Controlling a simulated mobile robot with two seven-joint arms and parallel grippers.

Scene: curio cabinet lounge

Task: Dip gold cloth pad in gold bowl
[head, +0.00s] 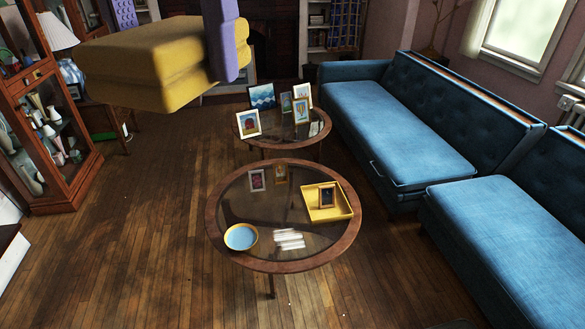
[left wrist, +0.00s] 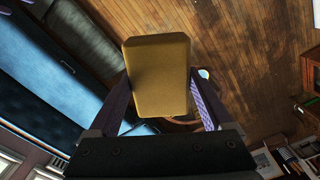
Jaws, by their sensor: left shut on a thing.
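The gold cloth pad (head: 130,62) is a thick, rounded block high in the upper left of the head view, close to the camera. My left gripper (head: 222,45) is shut on it, with one purple finger showing against its side. In the left wrist view the pad (left wrist: 157,75) sits between the two purple fingers. The gold bowl (head: 241,249) stands on the front left of the near round table and has light blue inside. The pad is well above and apart from the bowl. A small pale blue patch by a finger in the left wrist view may be the bowl. My right gripper is out of view.
The near round glass-topped table (head: 284,265) also holds a yellow tray (head: 343,212) with a framed picture, small frames and white strips (head: 289,239). A second round table (head: 318,133) with several frames stands behind. A blue sofa (head: 400,125) is at right, a glass cabinet (head: 60,185) at left.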

